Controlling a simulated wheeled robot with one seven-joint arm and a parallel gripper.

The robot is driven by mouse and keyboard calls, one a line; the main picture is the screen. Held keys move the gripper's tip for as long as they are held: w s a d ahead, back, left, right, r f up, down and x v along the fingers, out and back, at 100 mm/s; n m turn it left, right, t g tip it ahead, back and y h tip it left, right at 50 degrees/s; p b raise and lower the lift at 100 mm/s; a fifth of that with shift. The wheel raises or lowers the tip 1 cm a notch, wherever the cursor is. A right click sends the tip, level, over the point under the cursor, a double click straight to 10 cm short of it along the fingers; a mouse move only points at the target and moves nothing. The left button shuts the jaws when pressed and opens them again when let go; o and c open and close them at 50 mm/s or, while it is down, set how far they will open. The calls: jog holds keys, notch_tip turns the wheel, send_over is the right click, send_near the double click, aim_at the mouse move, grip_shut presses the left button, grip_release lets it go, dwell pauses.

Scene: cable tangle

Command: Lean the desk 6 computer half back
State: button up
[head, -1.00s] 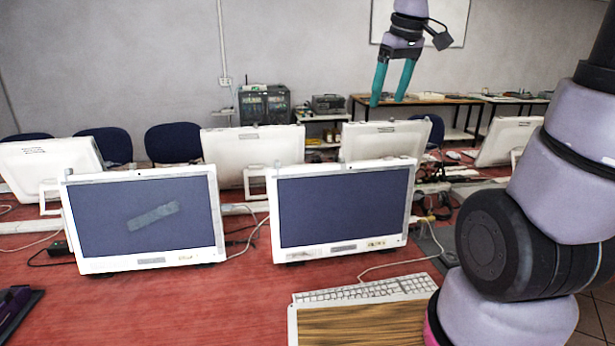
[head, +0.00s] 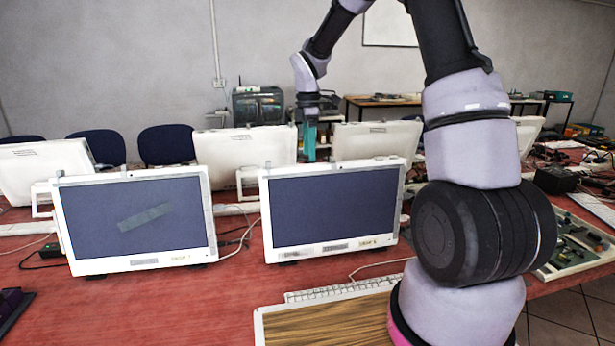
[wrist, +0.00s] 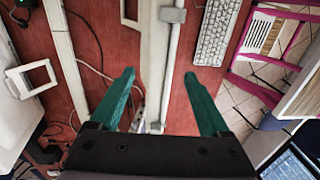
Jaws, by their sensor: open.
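Two white all-in-one computers with dark screens stand in front: a left one (head: 135,220) and a right one (head: 333,207). In the wrist view my gripper (wrist: 161,74) is open, and a white computer's top edge (wrist: 159,60) runs between the fingers as seen from above. A grey clip (wrist: 172,15) sits on that edge. I cannot tell whether either finger touches it.
More white computers (head: 245,152) stand behind. A white keyboard (wrist: 213,30) lies on the screen side of the front computer; a pink frame (wrist: 265,95) is farther right. Cables (wrist: 90,40) lie on the red desk behind it. A wooden-topped board (head: 325,325) is at the front.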

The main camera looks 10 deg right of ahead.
aim_at(310, 175)
jog(key=f, duration=0.8)
jog(key=shift+s+f, duration=0.2)
jog(key=shift+s, duration=0.1)
grip_shut()
dwell(1.0)
